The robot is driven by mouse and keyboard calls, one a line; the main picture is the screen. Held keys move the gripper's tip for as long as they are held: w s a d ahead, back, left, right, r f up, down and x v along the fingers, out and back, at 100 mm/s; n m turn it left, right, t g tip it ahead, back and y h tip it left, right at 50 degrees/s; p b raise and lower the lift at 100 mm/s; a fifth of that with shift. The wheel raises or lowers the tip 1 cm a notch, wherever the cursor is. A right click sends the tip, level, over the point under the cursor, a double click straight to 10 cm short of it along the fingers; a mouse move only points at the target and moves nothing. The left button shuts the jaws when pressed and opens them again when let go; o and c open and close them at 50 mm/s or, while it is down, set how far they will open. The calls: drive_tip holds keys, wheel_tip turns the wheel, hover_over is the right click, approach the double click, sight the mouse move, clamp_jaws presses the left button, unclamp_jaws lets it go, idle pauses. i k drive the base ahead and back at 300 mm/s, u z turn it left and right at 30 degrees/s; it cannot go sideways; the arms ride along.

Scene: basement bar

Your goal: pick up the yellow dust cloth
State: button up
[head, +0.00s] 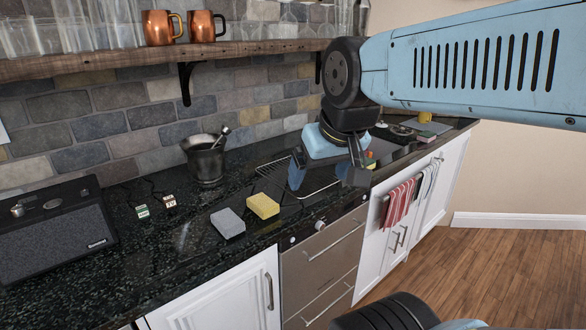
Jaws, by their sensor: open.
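A yellow block-like piece (263,206), which looks like the folded dust cloth, lies on the dark counter near its front edge, left of the wire rack. My gripper (328,178) is open and empty, above the counter to the right of the yellow piece and apart from it. Its two fingers point down and are spread wide. The rack is partly hidden behind it.
A similar grey block (227,223) lies just left of the yellow piece. A mortar with pestle (206,160), small labelled tags (169,201) and a black speaker (55,240) stand further left. A wire rack (285,178) is behind my gripper. A wooden shelf (240,49) with copper mugs (158,27) hangs above.

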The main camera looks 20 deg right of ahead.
sight(261, 204)
drive_tip(key=u, duration=0.95)
drive_tip(key=i, duration=0.4)
drive_tip(key=z, duration=1.85)
drive_tip(key=k, duration=0.45)
drive_tip(key=z, duration=0.3)
drive_tip(key=i, duration=0.45)
drive_tip(key=u, duration=0.15)
